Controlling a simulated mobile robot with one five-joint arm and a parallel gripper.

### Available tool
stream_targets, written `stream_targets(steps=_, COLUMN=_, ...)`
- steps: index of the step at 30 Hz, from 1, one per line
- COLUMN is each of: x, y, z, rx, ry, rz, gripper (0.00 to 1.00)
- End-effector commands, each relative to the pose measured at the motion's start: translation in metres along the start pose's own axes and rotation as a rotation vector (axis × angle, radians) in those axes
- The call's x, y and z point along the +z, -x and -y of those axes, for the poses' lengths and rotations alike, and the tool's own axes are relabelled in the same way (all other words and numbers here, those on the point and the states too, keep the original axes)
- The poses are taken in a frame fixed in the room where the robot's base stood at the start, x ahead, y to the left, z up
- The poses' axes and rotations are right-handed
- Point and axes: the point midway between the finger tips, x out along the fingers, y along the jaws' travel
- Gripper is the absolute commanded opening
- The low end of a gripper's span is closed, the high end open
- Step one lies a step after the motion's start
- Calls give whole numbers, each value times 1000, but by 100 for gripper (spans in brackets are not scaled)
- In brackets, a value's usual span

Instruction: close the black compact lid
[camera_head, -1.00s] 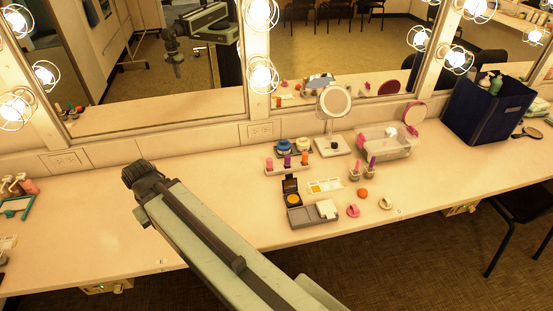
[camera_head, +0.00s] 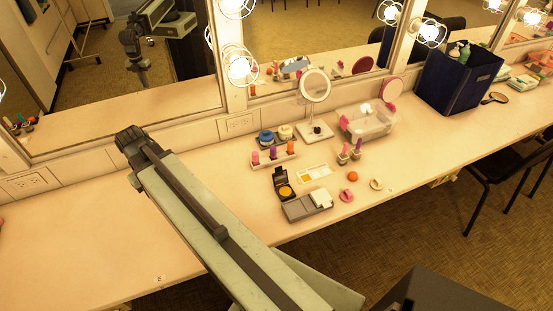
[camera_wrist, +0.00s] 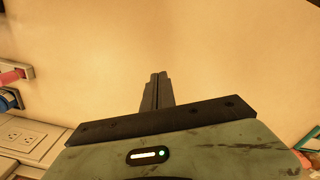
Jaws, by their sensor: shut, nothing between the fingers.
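The black compact (camera_head: 284,186) stands open on the counter, in the middle of the head view. Its dark lid is raised upright at the back, and a yellow-orange pan shows in its base. It sits at the back left of a grey tray. My gripper (camera_head: 128,139) is above the counter, well to the left of the compact and apart from it. In the wrist view my gripper (camera_wrist: 157,90) has its fingers together with nothing between them, over bare counter. The compact is not in the wrist view.
Lipsticks in a holder (camera_head: 273,157), a round mirror on a stand (camera_head: 314,88), a clear bin (camera_head: 368,124) and nail polish bottles (camera_head: 350,151) stand around the compact. A dark blue box (camera_head: 455,80) is farther right. The counter's left part is clear; mirrors line the back.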

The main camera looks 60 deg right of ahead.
Motion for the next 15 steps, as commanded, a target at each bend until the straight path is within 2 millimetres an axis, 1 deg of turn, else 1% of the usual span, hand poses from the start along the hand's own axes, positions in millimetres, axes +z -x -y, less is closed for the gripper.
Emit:
stream_targets(steps=1, x=-6, y=8, z=-60, rx=0, ry=-71, rz=4, gripper=0)
stream_targets(steps=2, x=-4, y=11, z=-93, rx=-1, ry=-106, rz=7, gripper=0)
stream_targets(steps=3, x=1, y=14, z=-136, rx=-1, ry=-150, rz=11, gripper=0)
stream_targets(steps=5, x=15, y=18, z=-198, rx=-3, ry=-215, rz=16, gripper=0)
stream_targets(steps=6, x=28, y=20, z=-237, rx=-5, ry=-255, rz=20, gripper=0)
stream_targets(steps=8, x=50, y=23, z=-289, rx=-8, ry=-309, rz=25, gripper=0)
stream_targets(steps=9, x=65, y=24, z=-319, rx=-10, ry=-342, rz=28, gripper=0)
stream_targets(steps=12, x=100, y=27, z=-375, rx=-14, ry=-403, rz=33, gripper=0)
stream_targets(steps=15, x=123, y=28, z=-405, rx=-16, ry=-438, rz=35, gripper=0)
